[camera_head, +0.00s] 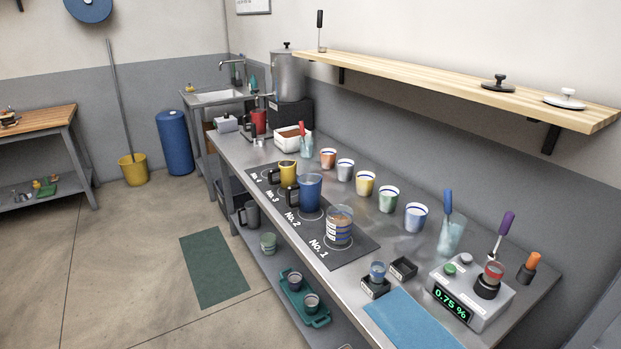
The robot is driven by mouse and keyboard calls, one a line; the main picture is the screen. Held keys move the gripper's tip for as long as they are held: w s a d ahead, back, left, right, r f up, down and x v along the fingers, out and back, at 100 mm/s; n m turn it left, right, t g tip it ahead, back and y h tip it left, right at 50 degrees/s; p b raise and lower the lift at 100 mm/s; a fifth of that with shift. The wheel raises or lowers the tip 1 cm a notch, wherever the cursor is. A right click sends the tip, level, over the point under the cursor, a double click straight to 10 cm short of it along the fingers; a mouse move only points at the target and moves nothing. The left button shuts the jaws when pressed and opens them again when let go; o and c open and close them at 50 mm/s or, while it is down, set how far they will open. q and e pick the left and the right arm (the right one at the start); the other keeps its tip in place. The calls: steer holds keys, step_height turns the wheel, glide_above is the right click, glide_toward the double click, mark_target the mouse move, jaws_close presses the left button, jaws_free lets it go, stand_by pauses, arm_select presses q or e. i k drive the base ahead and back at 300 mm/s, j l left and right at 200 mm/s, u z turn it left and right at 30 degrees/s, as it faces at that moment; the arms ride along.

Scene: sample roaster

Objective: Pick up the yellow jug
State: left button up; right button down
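The yellow jug (288,172) stands upright on the dark numbered mat (357,260), near the No. 3 label. It is small in the view, and the blue jug (309,194) stands close in front of it to the right, covering part of it. Neither of my grippers is in view.
Several coloured cups, including a yellow-banded cup (364,184), line the back of the steel counter. A white bin (293,139) stands behind the jugs. A wooden shelf (450,84) overhangs the back. A blue mat (411,321) and digital meter (472,293) are at the near end.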

mark_target(286, 169)
steer(key=i+j+z, duration=0.55)
steer(key=j+z, duration=0.3)
steer(key=l, duration=0.15)
